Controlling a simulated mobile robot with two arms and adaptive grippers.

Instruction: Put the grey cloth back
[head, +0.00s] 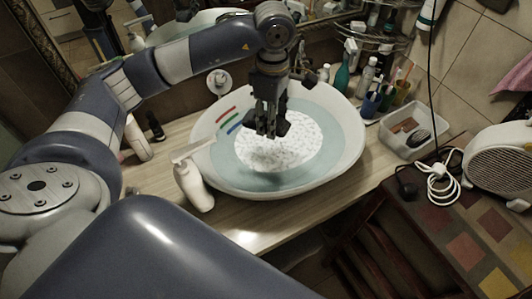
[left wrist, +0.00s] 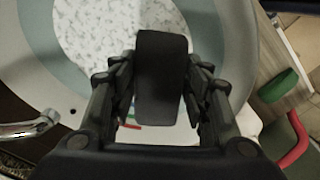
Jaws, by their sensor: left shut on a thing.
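My left gripper (head: 267,130) hangs over the white oval basin (head: 350,150), in front of the speckled white disc (head: 290,150) on its floor. In the left wrist view the same gripper (left wrist: 162,95) is shut on a dark, flat slab, which I take for the grey cloth (left wrist: 160,70). It stands between the two fingers; its material is hard to make out. In the head view the fingers mostly hide it. My right gripper is in neither view.
Red, green and blue strips (head: 230,118) lie at the basin's left side. A white bottle (head: 194,185) stands at its front left. Bottles (head: 342,78) and a clear tray (head: 413,133) crowd the right. A tap (left wrist: 28,125) shows in the left wrist view.

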